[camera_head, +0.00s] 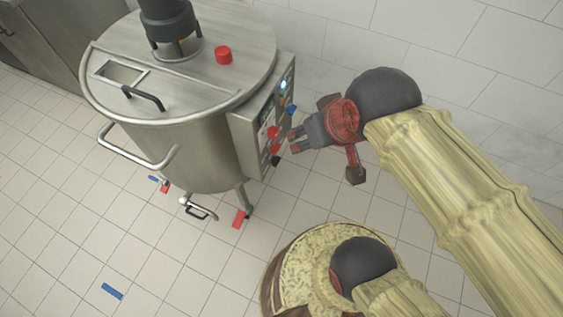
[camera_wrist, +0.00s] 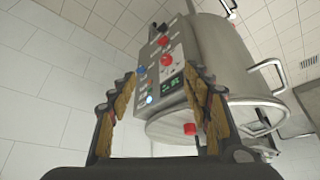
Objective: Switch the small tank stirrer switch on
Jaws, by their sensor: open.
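The small steel tank (camera_head: 190,150) stands on legs, with a control box (camera_head: 248,137) on its right side. The box's panel carries red knobs (camera_head: 273,132), a blue knob (camera_head: 291,109) and a lit button (camera_head: 283,86). In the wrist view the tank appears upside down, and the panel shows a red knob (camera_wrist: 166,60), a blue knob (camera_wrist: 139,70), a green display (camera_wrist: 170,87) and a lit button (camera_wrist: 149,99). Labels are too small to read, so I cannot tell which control is the stirrer switch. My gripper (camera_head: 294,140) is open and empty, just right of the panel, facing it.
The tank lid has a red knob (camera_head: 223,55), a black handle (camera_head: 142,97) and a dark motor (camera_head: 168,20). A bar handle (camera_head: 139,150) juts out left. A tiled wall (camera_head: 330,50) stands behind. The tiled floor is mostly clear, with small blue and red markers.

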